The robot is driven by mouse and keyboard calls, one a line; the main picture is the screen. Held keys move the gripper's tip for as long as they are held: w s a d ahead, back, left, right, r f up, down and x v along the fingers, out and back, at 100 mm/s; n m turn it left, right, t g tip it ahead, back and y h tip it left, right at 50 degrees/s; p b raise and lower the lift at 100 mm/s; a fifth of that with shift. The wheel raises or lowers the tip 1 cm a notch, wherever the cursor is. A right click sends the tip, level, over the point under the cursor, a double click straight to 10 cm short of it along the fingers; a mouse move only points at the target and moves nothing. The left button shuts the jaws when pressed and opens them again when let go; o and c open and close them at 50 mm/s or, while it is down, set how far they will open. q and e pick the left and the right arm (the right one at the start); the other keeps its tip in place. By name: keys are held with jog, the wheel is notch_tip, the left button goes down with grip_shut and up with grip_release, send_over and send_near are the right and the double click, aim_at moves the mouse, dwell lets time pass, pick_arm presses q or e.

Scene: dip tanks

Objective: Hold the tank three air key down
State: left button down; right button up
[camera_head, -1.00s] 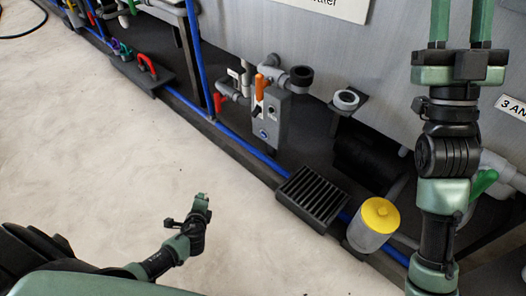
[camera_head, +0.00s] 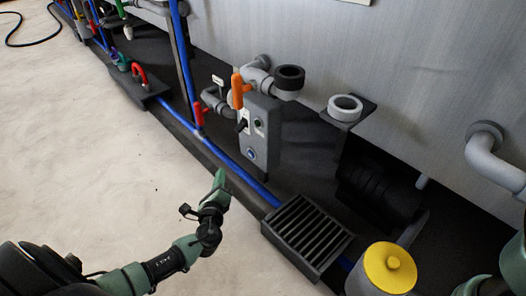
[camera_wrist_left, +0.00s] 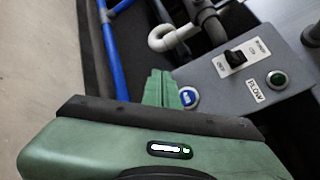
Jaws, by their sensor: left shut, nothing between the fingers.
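A grey control box (camera_head: 262,132) stands on the dark ledge before the tank. On its face is a round blue button (camera_head: 251,153) with a pale ring; it also shows in the left wrist view (camera_wrist_left: 189,98), with a white mark on it. I cannot read whether this is the tank three air key. My left gripper (camera_head: 221,178) is shut and empty, in front of and below the box, pointing up towards it. In the left wrist view its green fingertips (camera_wrist_left: 161,82) appear just left of the blue button; a gap seems to remain.
A black grate (camera_head: 307,237) and yellow-capped canister (camera_head: 388,268) lie to the right.

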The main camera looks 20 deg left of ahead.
aim_at(251, 154)
pick_arm(q)
jog(key=shift+w, duration=0.25)
jog(key=w+d+b, duration=0.2)
jog(key=w+d, duration=0.1)
jog(key=w, duration=0.5)
jog(key=shift+d, duration=0.25)
jog(key=shift+w, duration=0.15)
dwell(2.0)
jog(key=shift+w+d, duration=0.15)
jog(key=shift+w, duration=0.15)
jog(key=shift+w+d, duration=0.2)
jog(key=shift+w, duration=0.15)
dwell(1.9)
